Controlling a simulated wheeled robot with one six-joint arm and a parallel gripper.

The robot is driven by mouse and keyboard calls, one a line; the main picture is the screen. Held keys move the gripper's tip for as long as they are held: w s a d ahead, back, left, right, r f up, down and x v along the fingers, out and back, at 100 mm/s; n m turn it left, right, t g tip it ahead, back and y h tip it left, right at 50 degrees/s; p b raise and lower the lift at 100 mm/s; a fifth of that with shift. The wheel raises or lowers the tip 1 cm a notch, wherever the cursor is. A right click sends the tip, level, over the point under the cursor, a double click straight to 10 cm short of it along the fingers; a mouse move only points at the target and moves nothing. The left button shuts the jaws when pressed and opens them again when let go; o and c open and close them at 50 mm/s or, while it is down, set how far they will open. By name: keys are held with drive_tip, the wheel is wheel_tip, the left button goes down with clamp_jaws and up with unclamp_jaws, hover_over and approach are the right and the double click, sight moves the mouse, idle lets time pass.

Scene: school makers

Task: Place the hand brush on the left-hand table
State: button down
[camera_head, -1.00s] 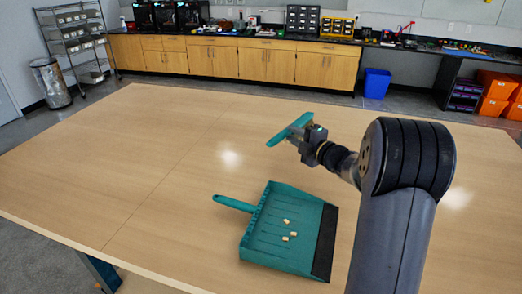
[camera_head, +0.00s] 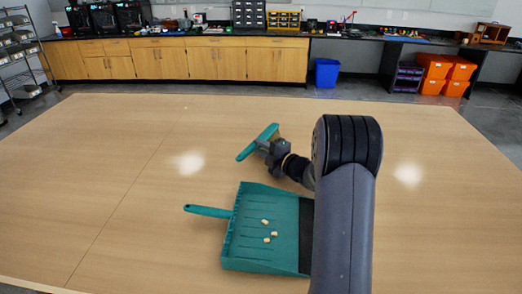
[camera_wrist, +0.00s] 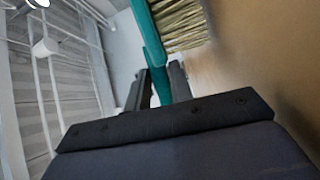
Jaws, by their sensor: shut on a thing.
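The teal hand brush (camera_head: 258,141) is held by my gripper (camera_head: 266,147) over the table, behind the dustpan. In the wrist view the brush's teal body (camera_wrist: 146,35) and its tan bristles (camera_wrist: 180,22) show, with the gripper's dark fingers (camera_wrist: 158,88) closed on it. The wooden table (camera_head: 110,150) fills the middle of the head view, with a seam on its left part. Whether another table stands to the left cannot be told.
A teal dustpan (camera_head: 240,240) with several small tan pieces (camera_head: 267,240) in it lies on the table, its handle pointing left. The table's left part is clear. Behind are wooden cabinets (camera_head: 200,62), a blue bin (camera_head: 327,72) and orange crates (camera_head: 436,67).

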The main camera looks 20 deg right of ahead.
drive_tip(key=shift+f, duration=0.25)
drive_tip(key=shift+f, duration=0.1)
drive_tip(key=shift+s+f+b, duration=0.15)
drive_tip(key=shift+f+b, duration=0.2)
drive_tip(key=shift+f, duration=0.3)
drive_tip(key=c, duration=1.3)
unclamp_jaws()
drive_tip(key=shift+f, duration=0.25)
drive_tip(key=shift+o, duration=0.2)
drive_tip(key=shift+r+p, duration=0.3)
drive_tip(key=shift+r, duration=0.2)
drive_tip(key=v, duration=0.5)
drive_tip(key=b+v, duration=0.1)
drive_tip(key=v, duration=0.1)
drive_tip(key=shift+s+d+r, duration=0.1)
drive_tip(key=shift+s+r, duration=0.05)
drive_tip(key=shift+r, duration=0.25)
